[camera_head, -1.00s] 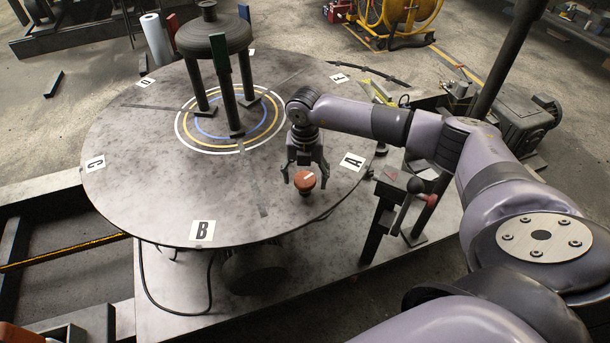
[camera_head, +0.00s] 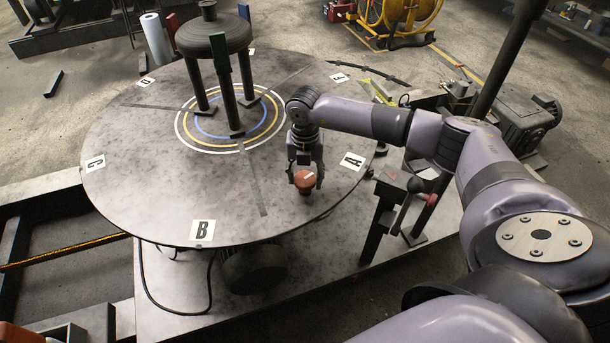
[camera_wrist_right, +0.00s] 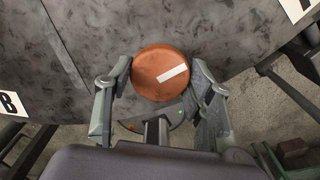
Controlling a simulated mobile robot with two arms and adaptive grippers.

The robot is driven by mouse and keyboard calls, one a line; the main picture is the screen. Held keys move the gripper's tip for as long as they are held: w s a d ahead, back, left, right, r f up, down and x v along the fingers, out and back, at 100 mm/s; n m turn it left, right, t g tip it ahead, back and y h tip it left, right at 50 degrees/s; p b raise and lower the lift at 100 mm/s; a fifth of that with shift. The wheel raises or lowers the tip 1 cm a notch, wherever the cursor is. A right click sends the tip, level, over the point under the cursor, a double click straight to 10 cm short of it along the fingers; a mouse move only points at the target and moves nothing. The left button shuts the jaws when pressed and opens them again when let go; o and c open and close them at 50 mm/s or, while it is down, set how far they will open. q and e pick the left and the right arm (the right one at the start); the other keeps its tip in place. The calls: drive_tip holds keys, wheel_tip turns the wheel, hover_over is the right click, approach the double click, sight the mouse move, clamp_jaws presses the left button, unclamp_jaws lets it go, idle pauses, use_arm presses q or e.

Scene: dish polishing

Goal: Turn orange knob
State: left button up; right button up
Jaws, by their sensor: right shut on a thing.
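The orange knob (camera_head: 304,179) is at the near edge of the round table (camera_head: 130,200), between labels A and B. In the right wrist view the knob (camera_wrist_right: 160,73) is a round orange disc with a white mark slanting up to the right. My right gripper (camera_head: 306,175) reaches down over the table and is shut on the knob. In the right wrist view its two fingers (camera_wrist_right: 162,80) lie on the left and right sides of the knob. My left gripper is not in view.
A dark pot-like vessel (camera_head: 213,36) on several legs stands over coloured rings at the table's middle. Labels B (camera_head: 203,230) and A (camera_head: 352,161) lie near the rim. The table's near left is bare.

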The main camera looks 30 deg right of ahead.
sight(305, 178)
drive_tip(key=shift+m, duration=0.3)
drive_tip(key=m, duration=0.4)
drive_tip(key=shift+m+p, duration=0.35)
drive_tip(key=shift+m, duration=0.05)
drive_tip(key=shift+m+p, duration=0.5)
drive_tip(key=shift+m, duration=2)
drive_tip(key=o, duration=1.2)
drive_tip(key=shift+c, duration=0.2)
wheel_tip(305, 178, up, 12)
